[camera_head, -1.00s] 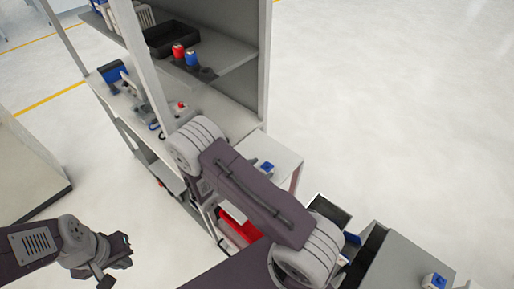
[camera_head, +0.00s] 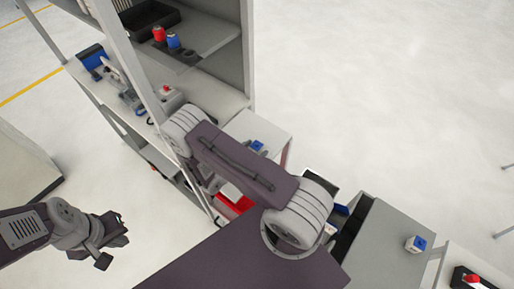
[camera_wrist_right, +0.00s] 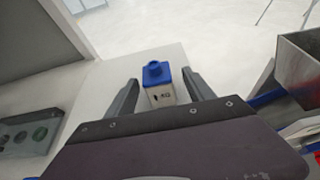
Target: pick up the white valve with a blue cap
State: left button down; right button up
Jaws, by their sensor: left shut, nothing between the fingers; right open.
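The white valve with a blue cap (camera_wrist_right: 158,88) stands upright on a white table top in the right wrist view. It also shows in the head view (camera_head: 257,146), on the small white table beside the shelf unit. My right gripper (camera_wrist_right: 160,76) is open, with one finger on each side of the valve in the picture; I cannot tell whether they touch it. In the head view my right arm hides that gripper. My left gripper (camera_head: 116,238) is shut and empty over the floor at the lower left, far from the valve.
A similar blue-capped white item (camera_head: 415,244) sits on a grey cabinet at the right. A shelf unit (camera_head: 215,85) holds red and blue items and a black tray. A red bin (camera_head: 235,203) is under my right arm. Open floor lies at the upper right.

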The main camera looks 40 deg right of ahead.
aim_at(261, 145)
jog(key=p+x, duration=0.1)
jog(key=x, duration=0.3)
jog(key=shift+d+r+p, duration=0.15)
jog(key=shift+r+p, duration=0.05)
jog(key=shift+p, duration=0.2)
jog(key=shift+w+d+f, duration=0.25)
jog(key=shift+d+f, duration=0.05)
jog(key=shift+s+a+r, duration=0.1)
jog(key=shift+a, duration=0.05)
jog(key=c, duration=0.9)
grip_shut()
